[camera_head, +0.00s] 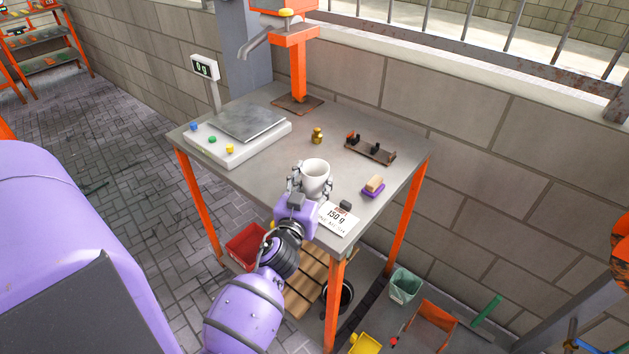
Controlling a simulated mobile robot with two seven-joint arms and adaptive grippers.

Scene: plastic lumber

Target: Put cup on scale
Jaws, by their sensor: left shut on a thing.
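A white cup (316,176) stands upright near the front of the grey table. My left gripper (311,186) is shut on the cup, with a finger on each side of it. Whether the cup touches the tabletop is hard to tell. The scale (250,124) is at the left of the table, with a bare metal plate, coloured buttons on its front and a display (204,67) on a post that seems to read 0 g. My right gripper is not in view.
A dark rack (371,149), a brush (373,186) and a 150 g card (338,218) lie to the right. An orange press-like stand (298,72) rises at the back. Bins lie below the table.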

